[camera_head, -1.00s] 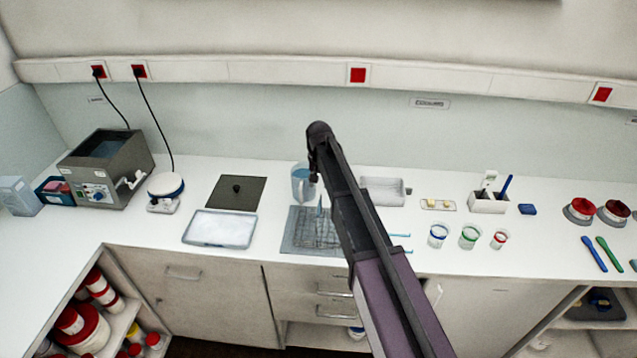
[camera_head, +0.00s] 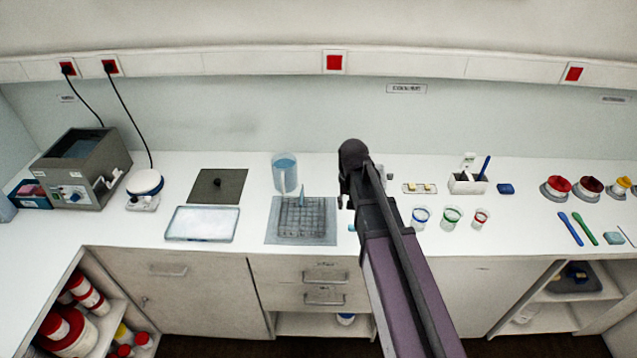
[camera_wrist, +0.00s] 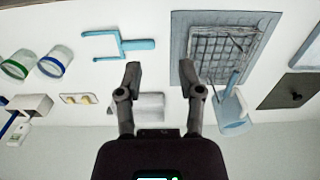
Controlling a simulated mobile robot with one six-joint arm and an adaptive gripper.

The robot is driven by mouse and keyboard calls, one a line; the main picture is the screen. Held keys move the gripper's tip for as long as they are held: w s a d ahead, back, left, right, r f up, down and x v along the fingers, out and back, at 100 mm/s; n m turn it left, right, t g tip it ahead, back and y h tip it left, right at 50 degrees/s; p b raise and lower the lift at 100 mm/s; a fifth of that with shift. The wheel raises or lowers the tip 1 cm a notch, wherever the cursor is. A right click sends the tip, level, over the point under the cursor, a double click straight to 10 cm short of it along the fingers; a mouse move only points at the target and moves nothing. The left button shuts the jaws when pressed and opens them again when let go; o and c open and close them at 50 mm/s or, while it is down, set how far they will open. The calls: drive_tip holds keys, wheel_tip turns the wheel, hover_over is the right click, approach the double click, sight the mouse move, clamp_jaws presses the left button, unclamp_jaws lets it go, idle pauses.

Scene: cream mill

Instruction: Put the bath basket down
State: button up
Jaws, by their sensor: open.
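The bath basket (camera_head: 308,222), a dark wire grid with an upright blue handle, rests on a grey mat (camera_head: 274,236) on the white counter. In the wrist view, the basket (camera_wrist: 215,55) lies on the mat (camera_wrist: 182,45), to the right of my gripper and apart from it. My gripper (camera_wrist: 164,80) is open, with nothing between its fingers.
A jug (camera_head: 285,172) stands just behind the mat. The bath (camera_head: 85,165) is at the far left, with a hotplate (camera_head: 144,186), dark lid (camera_head: 218,186) and pale tray (camera_head: 202,224) between. A blue forked tool (camera_wrist: 122,44) and cups (camera_head: 420,217) lie on the other side.

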drive_tip(key=s+d, duration=0.7)
drive_tip(key=s, duration=0.6)
drive_tip(key=shift+d, duration=0.35)
drive_tip(key=shift+o, duration=0.2)
